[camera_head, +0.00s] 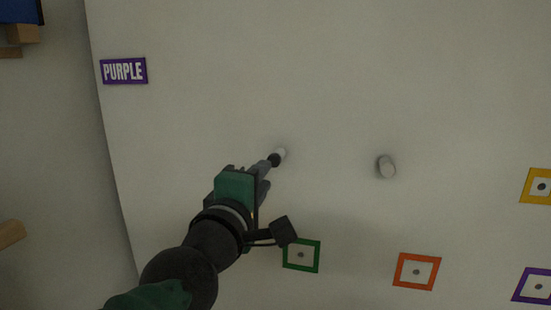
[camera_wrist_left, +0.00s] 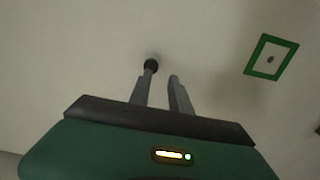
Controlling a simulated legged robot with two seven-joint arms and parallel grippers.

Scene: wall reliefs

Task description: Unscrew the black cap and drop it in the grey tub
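The black cap (camera_head: 273,160) sits on the end of a short white post (camera_head: 281,153) that sticks out of the pale wall. My left gripper (camera_head: 266,174) is close to it, its fingers pointing at the wall. In the left wrist view the two fingers (camera_wrist_left: 161,80) stand apart with nothing between them. The black cap (camera_wrist_left: 151,66) shows just beyond the tip of the left-hand finger, off to one side of the gap. I cannot tell whether that finger touches it. The grey tub and my right gripper are not in view.
A bare white post (camera_head: 386,167) stands to the right. Green (camera_head: 301,256), orange (camera_head: 416,272), yellow (camera_head: 538,187) and purple (camera_head: 534,286) square frames with dark centres are on the wall. A PURPLE sign (camera_head: 124,71) is at upper left. Wooden pieces (camera_head: 12,234) show at the left edge.

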